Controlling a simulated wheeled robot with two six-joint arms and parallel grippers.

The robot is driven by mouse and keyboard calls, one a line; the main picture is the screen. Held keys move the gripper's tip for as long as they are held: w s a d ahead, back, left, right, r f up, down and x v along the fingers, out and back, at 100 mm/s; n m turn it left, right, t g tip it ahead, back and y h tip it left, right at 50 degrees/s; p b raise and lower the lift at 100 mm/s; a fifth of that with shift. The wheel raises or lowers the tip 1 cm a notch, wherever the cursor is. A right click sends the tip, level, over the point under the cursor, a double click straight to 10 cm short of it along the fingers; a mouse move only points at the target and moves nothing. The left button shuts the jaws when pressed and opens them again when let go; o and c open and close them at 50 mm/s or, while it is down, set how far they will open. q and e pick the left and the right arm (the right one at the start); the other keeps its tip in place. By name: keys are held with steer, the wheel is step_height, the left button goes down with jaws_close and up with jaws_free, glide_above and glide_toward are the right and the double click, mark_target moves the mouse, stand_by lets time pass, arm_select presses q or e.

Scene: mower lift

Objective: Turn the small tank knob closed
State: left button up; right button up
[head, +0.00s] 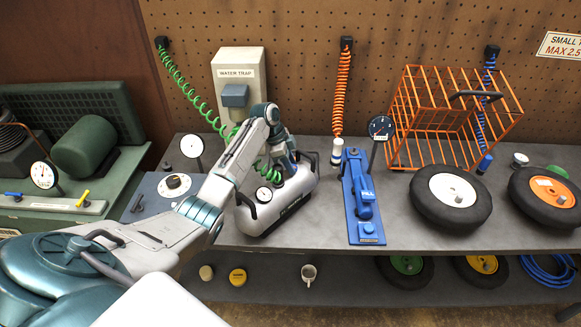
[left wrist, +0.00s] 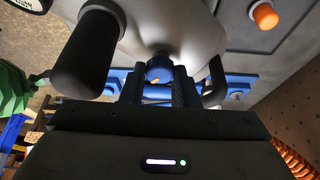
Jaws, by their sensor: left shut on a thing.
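The small tank (head: 283,208) is a silver-white cylinder lying on the grey bench, with a black handle and a small round gauge (head: 263,194) on its near end. My left gripper (head: 287,167) reaches down to the far upper end of the tank and hides its fitting in the head view. In the left wrist view, a blue knob (left wrist: 157,67) sits between the dark fingers of my left gripper (left wrist: 160,88), which is shut on it. The tank's pale rounded end (left wrist: 160,28) is just beyond. My right gripper is not in view.
A green coiled hose (head: 190,93) hangs close to my left wrist. A blue tool (head: 361,200) stands right of the tank. Wheels (head: 450,197) and an orange wire cage (head: 440,115) are farther right.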

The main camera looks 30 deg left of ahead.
arm_select(q)
steer(key=shift+m, duration=0.5)
steer(key=o, duration=1)
steer(key=shift+c, duration=0.2)
steer(key=shift+a+r+b, duration=0.1)
steer(key=shift+b, duration=0.2)
steer(key=shift+a+r, duration=0.15)
steer(key=shift+r, duration=0.2)
steer(key=b+v, duration=0.4)
steer(key=v, duration=0.6)
